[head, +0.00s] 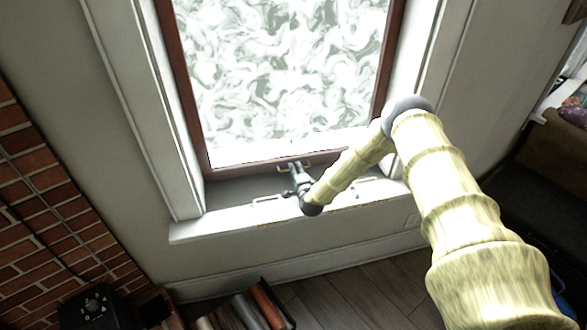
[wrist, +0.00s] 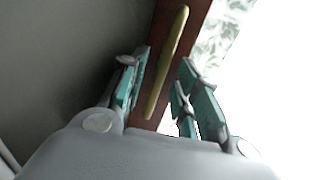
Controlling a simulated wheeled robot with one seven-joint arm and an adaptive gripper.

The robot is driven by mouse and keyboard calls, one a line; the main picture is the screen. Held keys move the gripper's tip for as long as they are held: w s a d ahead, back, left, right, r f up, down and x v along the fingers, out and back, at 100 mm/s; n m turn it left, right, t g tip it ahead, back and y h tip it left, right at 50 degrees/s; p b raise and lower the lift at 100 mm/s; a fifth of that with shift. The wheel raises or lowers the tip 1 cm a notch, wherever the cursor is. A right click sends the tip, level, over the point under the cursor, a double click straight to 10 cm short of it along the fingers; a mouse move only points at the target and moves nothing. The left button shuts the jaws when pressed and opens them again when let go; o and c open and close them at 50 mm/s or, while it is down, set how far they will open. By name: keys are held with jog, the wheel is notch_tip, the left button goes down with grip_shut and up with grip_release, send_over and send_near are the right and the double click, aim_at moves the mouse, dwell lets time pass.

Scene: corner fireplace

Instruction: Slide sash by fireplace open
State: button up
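The window sash (head: 280,85) by the fireplace has a dark red-brown frame and swirled white-green glass. Its bottom rail (head: 240,168) carries a small brass handle (head: 307,167), partly hidden by my gripper (head: 294,168) in the head view. In the wrist view the handle (wrist: 165,65) is a long bar on the brown rail. My gripper (wrist: 164,62) is open, with a teal-padded finger on each side of the bar and visible gaps between. I cannot tell how deep the bar lies between the fingers.
The brick fireplace (head: 50,200) is at left. A black box (head: 95,305) and a rack of logs or rolls (head: 262,305) stand on the floor. A dark sofa (head: 545,155) is at right.

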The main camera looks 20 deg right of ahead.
jog(key=shift+w+f, duration=0.25)
jog(key=shift+w, duration=0.45)
